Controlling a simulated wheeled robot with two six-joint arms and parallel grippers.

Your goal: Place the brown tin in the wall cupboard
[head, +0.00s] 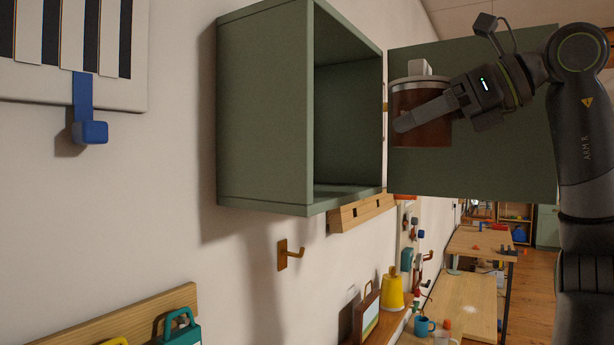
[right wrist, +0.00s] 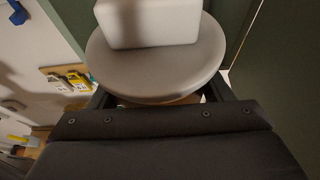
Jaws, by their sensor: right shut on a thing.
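The brown tin (head: 428,130) has a grey lid with a pale block-like knob. My right gripper (head: 425,112) is shut on it and holds it upright in the air, to the right of the wall cupboard's opening. In the right wrist view the tin's grey lid (right wrist: 155,72) and knob fill the space between the fingers. The green wall cupboard (head: 265,115) hangs on the wall with its front open to the right. Its door (head: 500,150) is swung wide open behind the tin. The part of the cupboard's inside that shows is empty. My left gripper is not in view.
A wooden rail (head: 360,212) sits below the cupboard, and a hook (head: 288,254) is on the wall. A shelf below holds a yellow container (head: 392,290). Worktables (head: 465,300) stand farther back. The open door stands close behind my right gripper.

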